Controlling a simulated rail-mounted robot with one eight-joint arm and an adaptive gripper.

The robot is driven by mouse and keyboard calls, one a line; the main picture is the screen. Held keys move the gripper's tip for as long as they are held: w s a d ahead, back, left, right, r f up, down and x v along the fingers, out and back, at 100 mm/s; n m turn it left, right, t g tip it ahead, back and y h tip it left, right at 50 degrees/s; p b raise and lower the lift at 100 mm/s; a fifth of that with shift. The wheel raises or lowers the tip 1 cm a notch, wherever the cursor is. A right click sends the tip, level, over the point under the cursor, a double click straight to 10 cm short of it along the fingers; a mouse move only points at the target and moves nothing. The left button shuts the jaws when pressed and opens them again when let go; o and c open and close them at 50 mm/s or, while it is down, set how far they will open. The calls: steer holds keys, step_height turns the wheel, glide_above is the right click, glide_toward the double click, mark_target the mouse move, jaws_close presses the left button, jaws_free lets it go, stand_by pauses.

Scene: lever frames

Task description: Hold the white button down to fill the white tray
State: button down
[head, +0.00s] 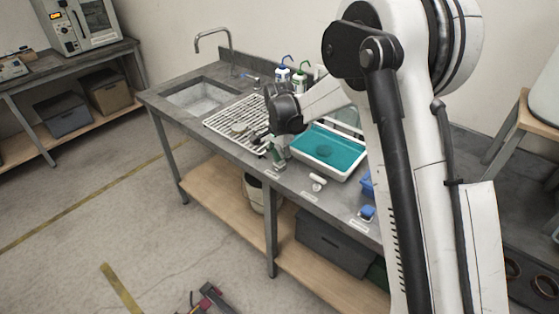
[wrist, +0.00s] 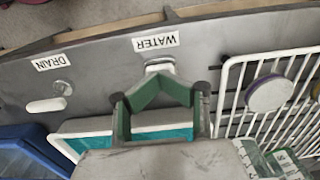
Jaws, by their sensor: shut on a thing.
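The white tray (head: 342,174) stands on the counter with teal inside it; part of its rim and teal interior also shows in the wrist view (wrist: 85,126). My gripper (head: 277,160) is low over the counter's front edge, left of the tray. In the wrist view its green fingers (wrist: 162,82) bend inward and close on the white button (wrist: 160,67) beside the WATER label. The fingers hide most of the button, so I cannot tell how far it is pressed. The button is hidden in the head view.
A white wire rack (head: 228,122) and a sink (head: 198,97) lie left of the tray. The DRAIN label (wrist: 52,62) has a white oval part (wrist: 46,105) near it. A blue item (head: 367,212) sits on the counter at the right. Bottles (head: 299,78) stand at the back.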

stand_by(0.9)
step_height(320, 180, up, 14)
steer(key=shift+p, duration=0.4)
stand_by(0.8)
